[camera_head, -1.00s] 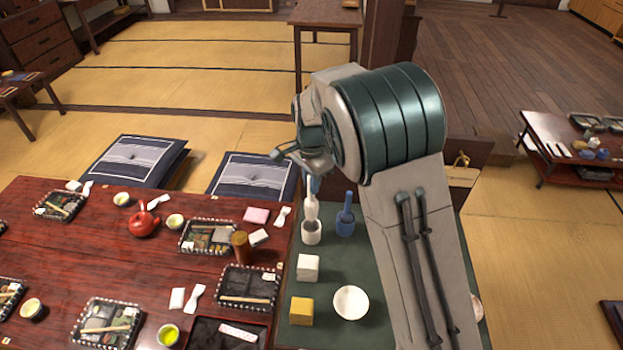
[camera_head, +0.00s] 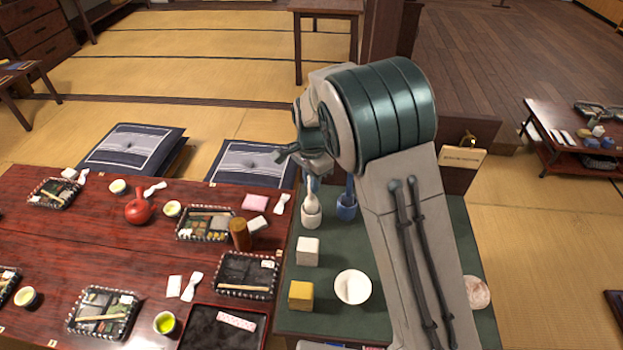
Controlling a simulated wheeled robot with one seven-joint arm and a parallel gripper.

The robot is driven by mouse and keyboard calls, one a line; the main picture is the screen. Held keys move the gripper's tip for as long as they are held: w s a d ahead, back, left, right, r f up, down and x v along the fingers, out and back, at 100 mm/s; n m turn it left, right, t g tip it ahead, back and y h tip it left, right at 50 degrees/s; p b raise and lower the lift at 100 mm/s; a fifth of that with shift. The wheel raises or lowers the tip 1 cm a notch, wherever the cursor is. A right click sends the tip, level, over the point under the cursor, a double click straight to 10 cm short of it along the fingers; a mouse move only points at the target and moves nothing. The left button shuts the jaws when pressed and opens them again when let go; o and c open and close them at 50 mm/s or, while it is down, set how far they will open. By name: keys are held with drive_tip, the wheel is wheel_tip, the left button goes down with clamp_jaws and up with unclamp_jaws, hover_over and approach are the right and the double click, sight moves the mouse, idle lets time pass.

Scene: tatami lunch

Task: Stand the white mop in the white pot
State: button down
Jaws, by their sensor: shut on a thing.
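The white pot (camera_head: 311,218) stands upright on the green-topped table (camera_head: 325,275). The white mop (camera_head: 311,201) is upright above it, and its lower end appears to be within the pot's mouth. I cannot tell whether it touches the bottom. My gripper (camera_head: 312,180) is shut on the white mop near its top. My arm and wrist hide most of the fingers and the upper handle.
A blue pot (camera_head: 346,208) holding a blue mop (camera_head: 350,186) stands close on the right. A white block (camera_head: 308,251), a yellow block (camera_head: 301,294) and a white bowl (camera_head: 353,287) sit nearer. The red lunch table (camera_head: 60,260) adjoins on the left.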

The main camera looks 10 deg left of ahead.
drive_tip(key=c, duration=1.3)
unclamp_jaws()
wheel_tip(320, 180, up, 14)
drive_tip(key=shift+f+b, duration=0.1)
drive_tip(key=shift+b, duration=0.45)
